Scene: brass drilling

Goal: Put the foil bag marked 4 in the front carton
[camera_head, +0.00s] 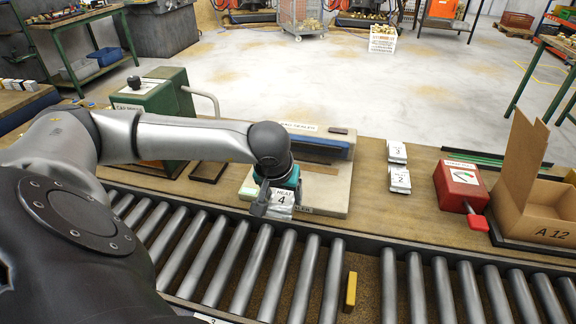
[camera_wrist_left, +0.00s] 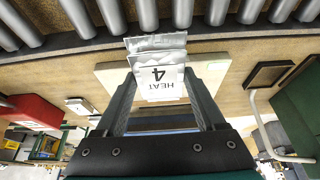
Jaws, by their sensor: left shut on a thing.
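The silver foil bag marked HEAT 4 (camera_head: 282,200) is held between the fingers of my left gripper (camera_head: 272,206), over the front edge of the bag sealer's pale base. It also shows in the left wrist view (camera_wrist_left: 158,76), between the two dark fingers. A brown open carton marked A 12 (camera_head: 545,222) stands at the right edge of the head view, one flap raised, partly cut off by the frame. It is well to the right of my left gripper. I cannot see whether it is the front carton. My right gripper is not in view.
Foil bags marked 3 (camera_head: 397,152) and 2 (camera_head: 400,180) lie on the bench. A red box with a gauge (camera_head: 460,187) stands between them and the carton. The bag sealer (camera_head: 322,180) is behind my gripper. The roller conveyor (camera_head: 300,270) runs along the front, with a yellow block (camera_head: 350,291).

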